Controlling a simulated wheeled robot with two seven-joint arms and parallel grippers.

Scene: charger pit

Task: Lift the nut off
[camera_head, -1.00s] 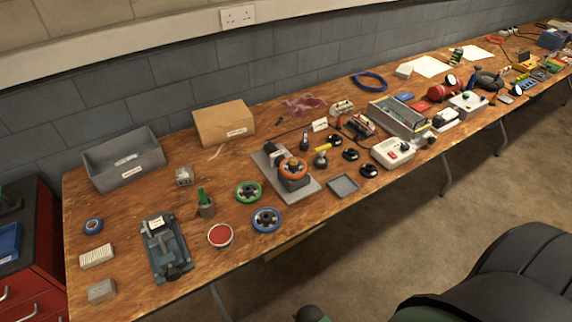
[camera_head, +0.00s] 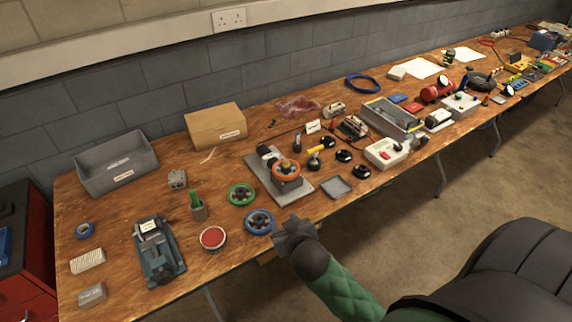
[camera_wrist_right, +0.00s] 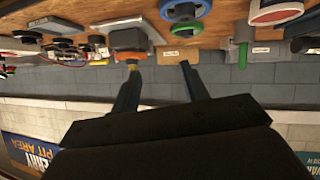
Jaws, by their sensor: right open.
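A grey machine block with an orange handwheel (camera_head: 286,169) stands on a grey base plate (camera_head: 264,180) near the middle of the bench. A dark, bolt-like part shows at the wheel's centre; I cannot make out the nut there. My right gripper (camera_head: 285,238) is at the bench's front edge, in front of and below this unit, next to the blue handwheel. In the right wrist view, turned upside down, its two fingers (camera_wrist_right: 157,72) are apart with nothing between them. The orange wheel (camera_wrist_right: 124,55) shows beyond the left finger. My left gripper is out of view.
A blue handwheel (camera_head: 260,221) and a green handwheel (camera_head: 241,194) lie left of my right gripper. Black knobs (camera_head: 344,156), a vise (camera_head: 158,250) and a red-topped tin (camera_head: 212,239) also crowd the bench.

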